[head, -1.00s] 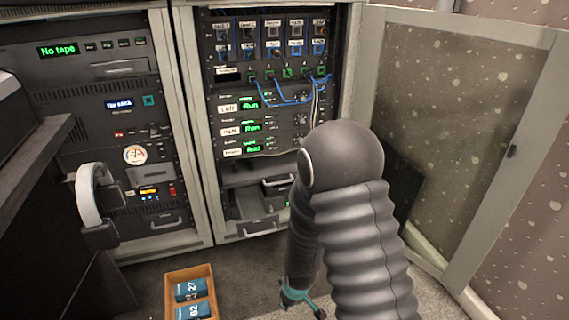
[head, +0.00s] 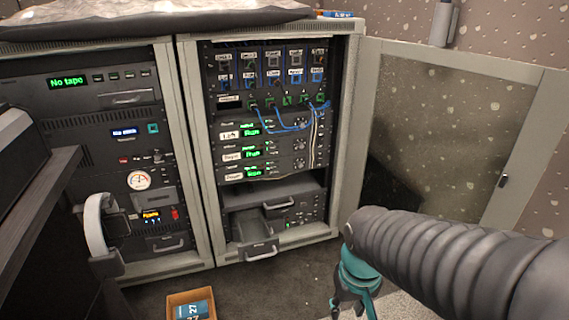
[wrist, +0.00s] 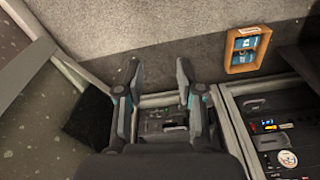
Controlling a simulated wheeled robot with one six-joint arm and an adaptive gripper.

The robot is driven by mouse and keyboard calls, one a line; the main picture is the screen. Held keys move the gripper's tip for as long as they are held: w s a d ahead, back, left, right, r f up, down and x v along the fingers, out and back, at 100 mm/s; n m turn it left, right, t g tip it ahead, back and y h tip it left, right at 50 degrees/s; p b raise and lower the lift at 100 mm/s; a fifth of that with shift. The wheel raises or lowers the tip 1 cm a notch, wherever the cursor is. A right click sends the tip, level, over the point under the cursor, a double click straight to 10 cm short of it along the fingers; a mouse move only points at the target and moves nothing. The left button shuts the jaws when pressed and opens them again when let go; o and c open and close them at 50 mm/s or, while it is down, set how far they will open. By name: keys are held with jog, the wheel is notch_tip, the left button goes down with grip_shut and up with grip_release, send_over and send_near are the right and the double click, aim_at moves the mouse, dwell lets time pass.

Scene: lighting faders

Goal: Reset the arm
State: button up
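My arm reaches in from the lower right of the head view, ribbed and dark. My gripper (head: 354,300) hangs down at its end, teal and dark, in front of the open rack's lower right corner. In the wrist view my gripper (wrist: 157,85) shows two fingers spread apart with nothing between them. The gripper is open and empty. Beyond the fingers in the wrist view, the rack's lower part (wrist: 160,118) shows. The fingertips are partly cut off at the bottom of the head view.
The open rack (head: 270,150) has blue cables and a pulled-out lower drawer (head: 258,247). Its door (head: 520,150) stands open at the right. A left rack (head: 100,130) stands beside it. A wooden box (head: 172,300) with blue tapes sits on the floor. Headphones (head: 95,225) hang at the left.

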jog(key=s+d+r+t+p, duration=0.1)
jog(key=s+r+t, duration=0.1)
jog(key=r, duration=0.5)
jog(key=s+d+r+m+t+p, duration=0.1)
jog(key=d+r+t+p, duration=0.1)
jog(key=r, duration=0.4)
jog(key=shift+s+d+r, duration=0.3)
jog(key=shift+s+r, duration=0.05)
jog(key=shift+s, duration=0.05)
dwell(0.3)
